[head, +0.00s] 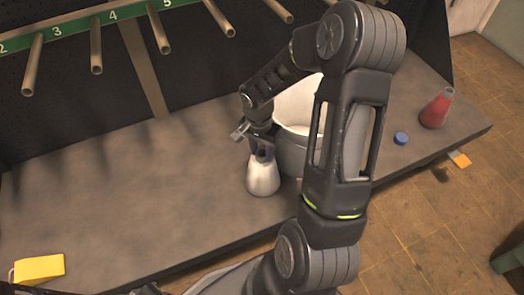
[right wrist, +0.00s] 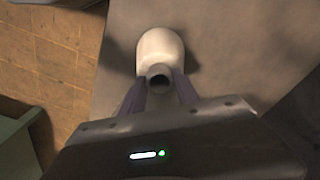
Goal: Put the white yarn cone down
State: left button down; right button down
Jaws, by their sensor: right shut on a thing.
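The white yarn cone (head: 263,178) is upright at the middle of the grey bench, in front of the large grey-white vessel. My right gripper (head: 262,148) is shut on its narrow dark top. In the right wrist view the cone (right wrist: 161,48) sits between the two fingers (right wrist: 160,88), with the open end of its tube toward the camera. Its base is at or very close to the bench top; I cannot tell whether it touches. My left gripper is not clearly seen.
The grey-white vessel (head: 296,106) stands just behind the cone, partly hidden by my right arm. A red cone (head: 436,109) and a blue cap (head: 401,138) are at the right. A yellow block (head: 39,269) lies front left. Numbered pegs (head: 96,50) project above the bench.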

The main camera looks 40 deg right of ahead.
jog(key=shift+f, duration=0.15)
jog(key=c, duration=0.9)
grip_release()
jog(key=shift+r, duration=0.35)
notch_tip(320, 180, up, 12)
jog(key=p, duration=0.3)
jog(key=shift+a+f, duration=0.15)
jog(key=shift+a, duration=0.2)
